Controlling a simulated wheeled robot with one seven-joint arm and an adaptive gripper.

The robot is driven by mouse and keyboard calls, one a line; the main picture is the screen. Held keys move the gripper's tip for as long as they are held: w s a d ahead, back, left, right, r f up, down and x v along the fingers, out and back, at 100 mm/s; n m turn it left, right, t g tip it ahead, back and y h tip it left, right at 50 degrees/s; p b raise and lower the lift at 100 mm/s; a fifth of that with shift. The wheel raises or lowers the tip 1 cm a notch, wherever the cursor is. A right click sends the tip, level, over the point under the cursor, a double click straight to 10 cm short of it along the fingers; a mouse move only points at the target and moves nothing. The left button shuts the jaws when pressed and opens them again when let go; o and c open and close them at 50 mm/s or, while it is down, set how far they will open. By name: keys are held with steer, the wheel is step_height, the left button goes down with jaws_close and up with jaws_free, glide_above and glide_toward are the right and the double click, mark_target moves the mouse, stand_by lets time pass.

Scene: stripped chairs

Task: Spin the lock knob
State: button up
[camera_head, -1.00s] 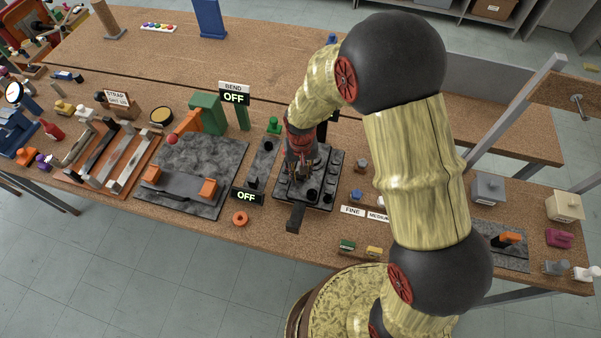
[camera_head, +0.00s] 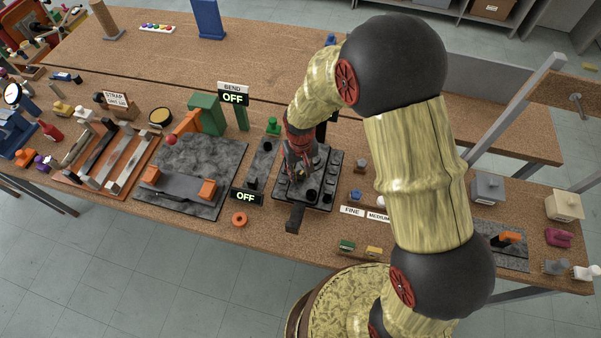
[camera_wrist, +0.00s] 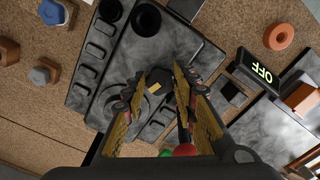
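The dark fixture plate (camera_head: 324,200) stands on the bench below my gripper (camera_head: 298,172), with several black round cups and raised bars on it. In the wrist view the plate (camera_wrist: 196,48) lies under my gripper (camera_wrist: 162,80). My two fingers are spread apart and point down at the plate. A dark piece with a small yellow mark (camera_wrist: 154,88) shows between the fingertips. It looks like a knob, but I cannot tell whether the fingers touch it. The fingers hide part of the plate.
An OFF sign (camera_head: 246,197) and an orange ring (camera_head: 240,218) lie left of the plate. A grey slab (camera_head: 215,165) with orange blocks is further left. Blue and grey hex pieces (camera_wrist: 52,12) stand on the other side. A dark bar (camera_head: 294,218) sticks out at the plate's front.

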mark_target(300, 176)
steer(key=shift+o, duration=0.6)
step_height(300, 176, up, 12)
stand_by(0.8)
